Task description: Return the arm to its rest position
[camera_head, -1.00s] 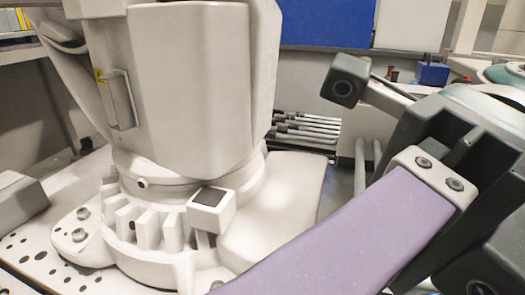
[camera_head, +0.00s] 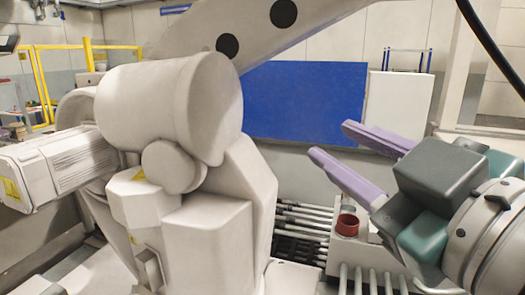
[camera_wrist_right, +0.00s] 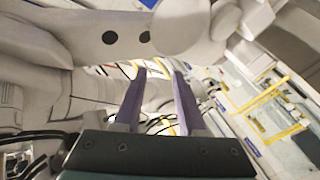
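My right gripper (camera_head: 331,140) is raised at the right of the head view, coming in from the right edge. Its two purple fingers point up and left and stand apart, with nothing between them. In the right wrist view the same fingers (camera_wrist_right: 160,73) are parallel, with an empty gap. Beyond them is a large white industrial robot (camera_head: 215,235), which also shows in the wrist view (camera_wrist_right: 75,45). In the head view the fingers are to the right of its body, with a visible gap in the picture. My left gripper is not in view.
A blue panel (camera_head: 300,100) and a white panel (camera_head: 398,108) are on the back wall. A red cylinder (camera_head: 347,224) stands on a pale surface below my right gripper, beside several grey bars (camera_head: 305,222). A yellow frame (camera_head: 40,85) is at the far left.

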